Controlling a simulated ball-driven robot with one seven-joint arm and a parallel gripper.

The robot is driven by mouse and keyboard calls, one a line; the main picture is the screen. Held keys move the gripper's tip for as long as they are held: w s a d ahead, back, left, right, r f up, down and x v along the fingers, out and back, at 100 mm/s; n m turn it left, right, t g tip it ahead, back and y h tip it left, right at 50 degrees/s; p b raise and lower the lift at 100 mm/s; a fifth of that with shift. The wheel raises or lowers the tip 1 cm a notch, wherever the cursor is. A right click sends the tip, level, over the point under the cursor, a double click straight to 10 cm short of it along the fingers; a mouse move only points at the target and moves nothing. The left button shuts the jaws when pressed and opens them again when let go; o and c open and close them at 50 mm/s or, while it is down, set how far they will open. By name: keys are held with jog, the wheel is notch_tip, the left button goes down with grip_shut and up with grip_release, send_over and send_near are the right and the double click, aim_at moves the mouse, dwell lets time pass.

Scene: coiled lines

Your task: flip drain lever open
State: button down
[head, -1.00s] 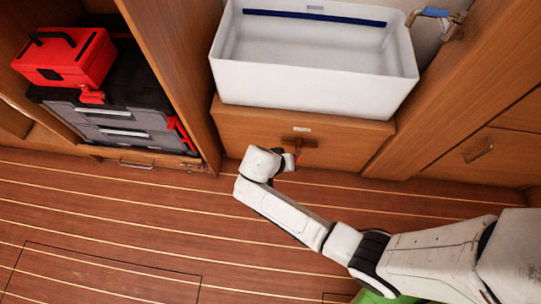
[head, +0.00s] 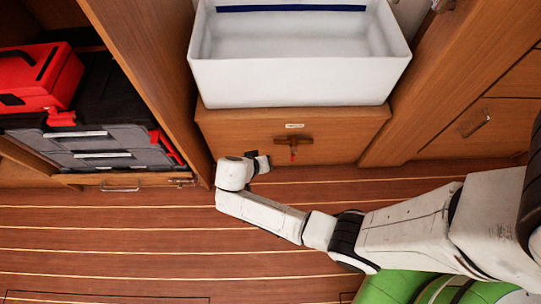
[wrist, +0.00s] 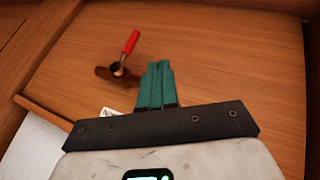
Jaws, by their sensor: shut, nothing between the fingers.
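The drain lever (head: 293,153) has a red handle and sits on a brass-brown valve fitting (head: 292,142) on the wooden panel under the white basin. In the head view the red handle points down, away from the basin. In the wrist view the red lever (wrist: 131,41) and its fitting (wrist: 117,73) lie beyond and to the left of my fingers. My gripper (wrist: 158,68) has teal fingers pressed together with nothing between them. In the head view my gripper (head: 262,164) is left of the lever and apart from it.
The white basin (head: 295,82) stands above the panel, with a small label (head: 294,126) below it. A red toolbox (head: 35,78) on grey-black cases (head: 100,140) fills the left cubby. A wooden upright (head: 150,80) stands between. The plank floor (head: 120,240) is clear.

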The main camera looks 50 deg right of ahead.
jog(key=s+d+f+b, duration=0.3)
jog(key=d+f, duration=0.3)
jog(key=d, duration=0.2)
jog(key=shift+f+b, duration=0.35)
jog(key=shift+b, duration=0.25)
